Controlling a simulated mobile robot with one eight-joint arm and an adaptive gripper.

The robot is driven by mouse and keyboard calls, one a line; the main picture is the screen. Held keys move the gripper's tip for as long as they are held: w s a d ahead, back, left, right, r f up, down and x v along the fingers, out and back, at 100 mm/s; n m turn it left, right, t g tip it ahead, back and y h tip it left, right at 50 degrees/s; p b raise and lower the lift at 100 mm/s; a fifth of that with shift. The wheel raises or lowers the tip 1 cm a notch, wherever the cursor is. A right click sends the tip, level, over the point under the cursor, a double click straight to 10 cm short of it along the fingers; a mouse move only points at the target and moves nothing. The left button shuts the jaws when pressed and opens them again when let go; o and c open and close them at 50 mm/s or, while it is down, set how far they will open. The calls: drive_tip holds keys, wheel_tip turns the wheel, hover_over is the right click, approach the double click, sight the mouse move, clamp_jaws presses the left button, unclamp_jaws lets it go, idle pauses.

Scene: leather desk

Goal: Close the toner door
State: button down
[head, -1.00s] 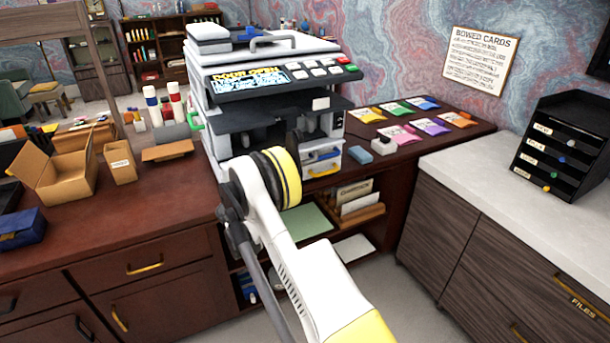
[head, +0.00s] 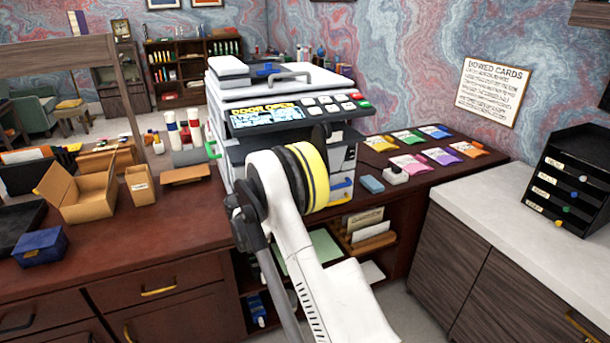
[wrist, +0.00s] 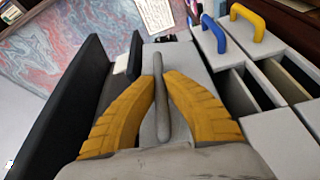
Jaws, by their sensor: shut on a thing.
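The printer (head: 265,85) stands on the desk, and its display (head: 266,114) reads "DOOR OPEN". In the head view my arm covers much of the printer's front, so the toner door and my gripper are hidden there. In the wrist view my gripper (wrist: 159,78) has its two yellow fingers shut on a slim grey bar handle (wrist: 160,105), one finger on each side. The handle lies over a light grey panel, which looks like the toner door; how far it is open I cannot tell.
In the wrist view a dark panel (wrist: 65,95) stands close on the left. Grey drawers with a blue handle (wrist: 213,33) and a yellow handle (wrist: 247,20) are on the right. Coloured packets (head: 408,163) and cardboard boxes (head: 85,190) flank the printer.

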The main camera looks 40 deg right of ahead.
drive_tip(key=shift+w+d+r, duration=0.1)
drive_tip(key=shift+w+r, duration=0.15)
drive_tip(key=shift+w, duration=0.15)
idle(0.3)
drive_tip(key=c, duration=1.4)
unclamp_jaws()
drive_tip(key=a, duration=0.4)
drive_tip(key=s+a, duration=0.1)
drive_tip(key=a, duration=0.6)
drive_tip(key=shift+s+a+f, duration=0.4)
